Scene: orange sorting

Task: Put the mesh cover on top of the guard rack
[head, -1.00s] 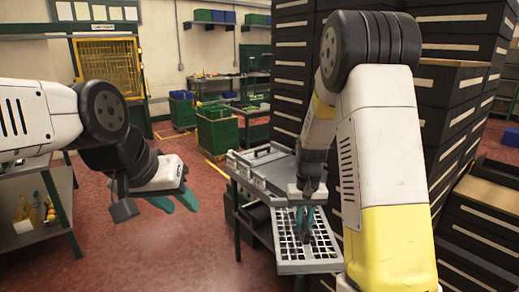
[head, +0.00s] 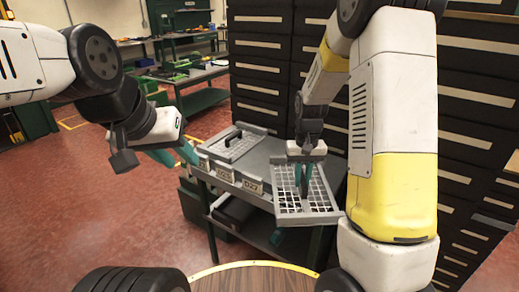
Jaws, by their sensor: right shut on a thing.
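The mesh cover (head: 318,196) is a light grey panel with a grid of square holes. My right gripper (head: 303,188) is shut on it at its middle and holds it roughly flat, by the right part of the table. My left gripper (head: 176,158) has its teal fingers apart and empty, near the table's left edge. On the table is a grey unit with a grid top, a black handle and labelled fronts (head: 225,174); it may be the guard rack, but I cannot tell for sure.
The grey table (head: 262,172) has a bare strip between the labelled unit and the mesh cover. Dark drawer cabinets (head: 262,60) stand close behind it. A round wooden top (head: 240,279) is at the bottom. Red floor is open at the left.

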